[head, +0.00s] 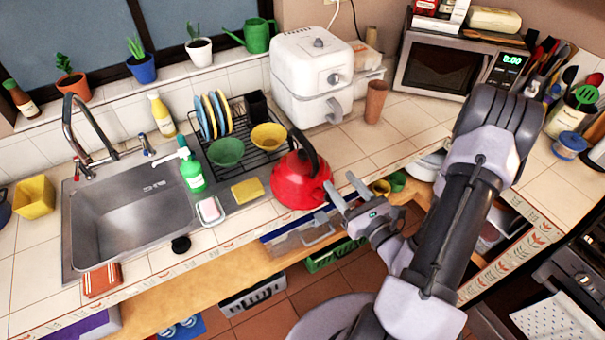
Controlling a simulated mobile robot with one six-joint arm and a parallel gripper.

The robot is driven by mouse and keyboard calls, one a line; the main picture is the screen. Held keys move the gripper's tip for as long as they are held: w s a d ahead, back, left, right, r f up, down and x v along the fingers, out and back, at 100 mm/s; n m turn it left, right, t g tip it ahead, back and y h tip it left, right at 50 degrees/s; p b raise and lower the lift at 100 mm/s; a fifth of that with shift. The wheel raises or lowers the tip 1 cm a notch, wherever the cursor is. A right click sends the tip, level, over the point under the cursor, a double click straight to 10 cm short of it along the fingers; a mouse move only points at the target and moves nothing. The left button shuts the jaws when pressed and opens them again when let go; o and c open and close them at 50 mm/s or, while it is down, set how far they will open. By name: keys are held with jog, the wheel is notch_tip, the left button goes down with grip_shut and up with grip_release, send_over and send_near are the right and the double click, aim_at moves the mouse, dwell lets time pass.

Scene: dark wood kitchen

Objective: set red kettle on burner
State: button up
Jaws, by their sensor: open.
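The red kettle (297,182) stands upright on the tiled counter near its front edge, to the right of the dish rack. Its black handle (303,152) arches over the top, and its spout points right. My gripper (341,186) is open and empty, just right of the kettle with its fingers pointing up-left toward the spout. Whether a finger touches the kettle cannot be told. A black stove (577,275) shows in part at the lower right corner; no burner can be made out.
A sink (135,215) is at the left. The dish rack (240,143) with plates and bowls stands behind the kettle. A white air fryer (312,75), a brown cup (376,101) and a microwave (447,66) stand behind. Bare counter (400,130) lies right of the kettle. Utensils crowd the right corner.

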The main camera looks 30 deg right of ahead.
jog(key=b, duration=0.7)
send_near(306, 140)
jog(key=w+b, duration=0.1)
jog(key=b, duration=0.3)
jog(key=w+f+b, duration=0.1)
jog(key=b, duration=0.3)
jog(key=shift+w+d+f, duration=0.1)
jog(key=shift+d+f, duration=0.1)
jog(key=shift+f, duration=0.15)
jog(key=w, duration=0.2)
jog(key=w+r, duration=0.1)
jog(key=w, duration=0.4)
jog(key=shift+a+r+b, duration=0.2)
jog(key=shift+a+b, duration=0.1)
jog(key=shift+a, duration=0.1)
jog(key=shift+w, duration=0.45)
jog(key=shift+s, duration=0.1)
grip_shut()
jog(key=shift+r, duration=0.1)
